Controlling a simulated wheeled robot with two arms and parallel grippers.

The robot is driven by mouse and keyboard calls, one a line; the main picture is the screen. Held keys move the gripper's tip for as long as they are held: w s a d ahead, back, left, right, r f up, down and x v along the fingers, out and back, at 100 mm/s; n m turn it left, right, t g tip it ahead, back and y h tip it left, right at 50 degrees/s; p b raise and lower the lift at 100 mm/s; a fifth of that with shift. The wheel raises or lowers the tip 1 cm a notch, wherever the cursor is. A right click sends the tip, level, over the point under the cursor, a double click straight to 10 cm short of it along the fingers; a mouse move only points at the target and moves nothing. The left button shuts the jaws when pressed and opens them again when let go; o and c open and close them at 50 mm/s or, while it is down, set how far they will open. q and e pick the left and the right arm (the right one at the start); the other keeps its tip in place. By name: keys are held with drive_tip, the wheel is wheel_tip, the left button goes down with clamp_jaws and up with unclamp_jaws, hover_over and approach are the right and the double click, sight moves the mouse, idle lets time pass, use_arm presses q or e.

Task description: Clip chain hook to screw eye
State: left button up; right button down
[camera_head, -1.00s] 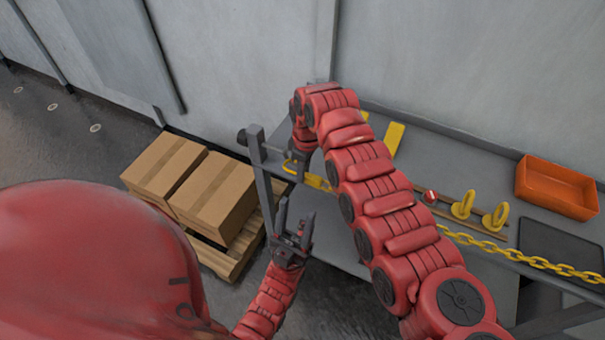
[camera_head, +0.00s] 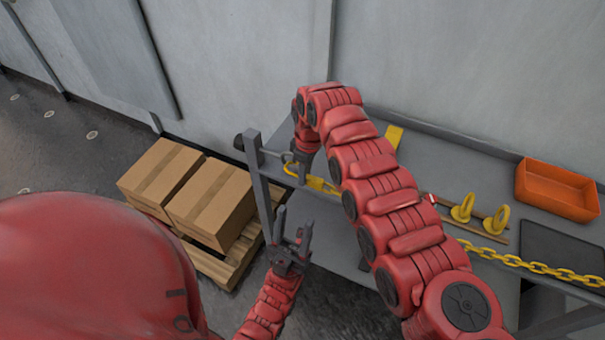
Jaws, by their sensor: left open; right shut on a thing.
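My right gripper (camera_head: 303,162) reaches down at the left end of the grey bench. It is shut on the yellow chain hook (camera_head: 288,160), beside the upright grey post; the gripper and arm partly hide the hook. A yellow chain (camera_head: 525,264) runs from behind my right arm along the bench's front edge to the right. I cannot tell whether another screw eye is at the post. My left gripper (camera_head: 291,222) is open and empty, below the hook and in front of the bench.
A grey post (camera_head: 262,190) with a dark knob stands at the bench's left end. Cardboard boxes (camera_head: 210,200) sit on a wooden pallet (camera_head: 230,262) to the left. An orange tray (camera_head: 557,190) and a dark flat panel (camera_head: 562,246) lie on the bench's right.

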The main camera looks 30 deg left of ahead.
sight(315, 180)
drive_tip(key=shift+w+d+b, duration=0.5)
drive_tip(key=shift+w+d, duration=0.6)
drive_tip(key=shift+d, duration=0.15)
drive_tip(key=shift+s+d+f+p, duration=0.15)
drive_tip(key=shift+s+d+p, duration=0.1)
drive_tip(key=shift+s+p, duration=0.65)
drive_tip(key=shift+s+r+p, duration=0.25)
drive_tip(key=shift+s+p, duration=0.05)
drive_tip(key=shift+p, duration=0.45)
drive_tip(key=shift+s, duration=0.2)
drive_tip(key=shift+s+a+f+p, duration=0.1)
drive_tip(key=shift+s+a+p, duration=0.1)
drive_tip(key=shift+s+p, duration=0.2)
drive_tip(key=shift+s+a+p, duration=0.15)
drive_tip(key=shift+s+p, duration=0.35)
drive_tip(key=shift+s, duration=0.6)
drive_tip(key=shift+r, duration=0.25)
